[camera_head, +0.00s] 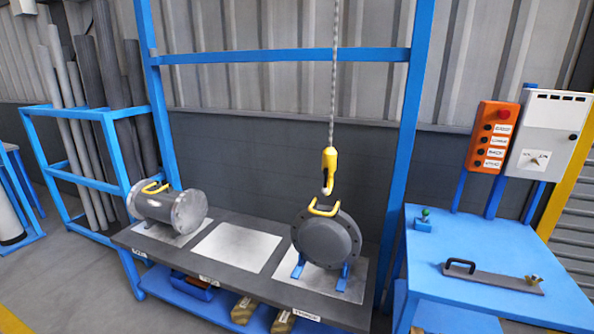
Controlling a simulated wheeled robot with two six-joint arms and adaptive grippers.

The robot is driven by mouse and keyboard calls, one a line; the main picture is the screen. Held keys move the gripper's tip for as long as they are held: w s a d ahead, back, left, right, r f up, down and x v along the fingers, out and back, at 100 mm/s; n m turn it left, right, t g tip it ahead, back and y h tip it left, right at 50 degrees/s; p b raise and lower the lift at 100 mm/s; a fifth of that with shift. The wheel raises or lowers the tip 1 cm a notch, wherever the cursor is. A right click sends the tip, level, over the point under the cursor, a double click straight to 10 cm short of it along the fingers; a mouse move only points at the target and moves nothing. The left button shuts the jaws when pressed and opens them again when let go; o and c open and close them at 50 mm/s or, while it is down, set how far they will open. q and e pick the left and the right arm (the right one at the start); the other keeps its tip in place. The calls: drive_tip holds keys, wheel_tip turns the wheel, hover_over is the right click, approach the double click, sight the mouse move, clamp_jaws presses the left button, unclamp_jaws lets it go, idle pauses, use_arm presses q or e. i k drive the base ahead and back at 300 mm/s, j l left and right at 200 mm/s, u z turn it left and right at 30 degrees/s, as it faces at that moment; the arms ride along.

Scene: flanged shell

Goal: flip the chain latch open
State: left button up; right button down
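A yellow hook block (330,161) hangs on a chain (335,80) near the middle of the view. Its hook tip is just above the yellow handle (323,210) of a dark flanged shell (328,241); I cannot tell whether they touch. The latch on the hook is too small to tell open from shut. The shell stands on blue supports (344,277) at the right end of the dark bench. Neither of my grippers is in view.
A grey flanged cylinder (168,208) with a yellow handle lies on the bench (126,238) at left. A bare pale plate (236,246) lies between. At right, a blue table (480,243) holds a handled bar (495,279); an orange button box (492,136) is above. Blue posts frame the bench.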

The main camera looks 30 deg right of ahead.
sight(325, 191)
drive_tip(key=i+l, duration=0.45)
drive_tip(key=i+l+u, duration=0.1)
drive_tip(key=i+l, duration=0.3)
drive_tip(key=l, duration=0.15)
